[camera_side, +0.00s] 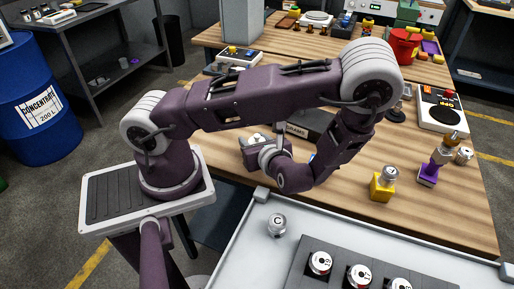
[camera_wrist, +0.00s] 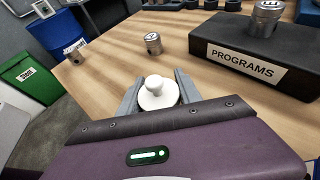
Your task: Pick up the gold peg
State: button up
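I see no gold peg in the wrist view. My gripper (camera_wrist: 158,88) is over the table. Its two fingers stand apart on either side of a white knobbed piece (camera_wrist: 157,97). I cannot tell whether they touch it. In the side view my forearm and wrist partly hide the gripper.
A silver cylinder (camera_wrist: 153,44) stands beyond my fingers. The black PROGRAMS box (camera_wrist: 235,55) is right, with a silver cylinder (camera_wrist: 264,18) on top. A yellow block (camera_side: 381,187) carries a silver piece. The grey tray (camera_side: 247,240) holds lettered cans. Bare wood lies left of my fingers.

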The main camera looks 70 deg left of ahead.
grip_shut()
